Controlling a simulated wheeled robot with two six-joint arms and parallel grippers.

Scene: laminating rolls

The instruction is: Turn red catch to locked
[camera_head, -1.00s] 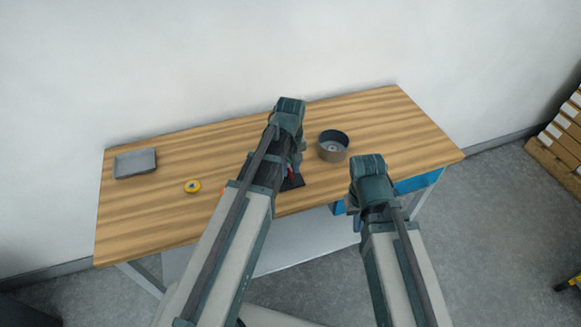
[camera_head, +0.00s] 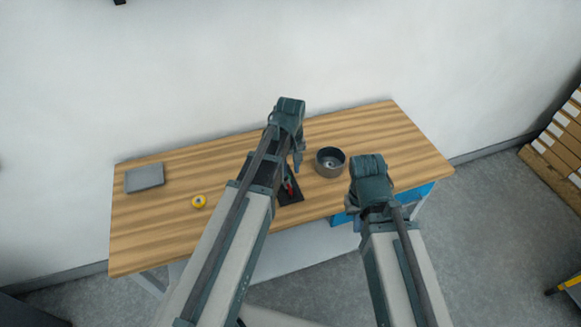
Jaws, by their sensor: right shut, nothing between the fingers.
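The red catch (camera_head: 291,187) sits on a dark base plate (camera_head: 290,199) near the table's front edge, partly hidden by my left arm. Which way the catch is turned is too small to tell. My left gripper (camera_head: 298,165) points down just above and behind the catch; whether its fingers are open or touch it cannot be made out. My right gripper (camera_head: 351,213) is shut and empty, at the table's front edge to the right of the catch, mostly hidden by its own wrist.
A dark round bowl (camera_head: 330,168) stands right of my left gripper. A blue part (camera_head: 415,193) shows under the right front edge. The table's right end is clear.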

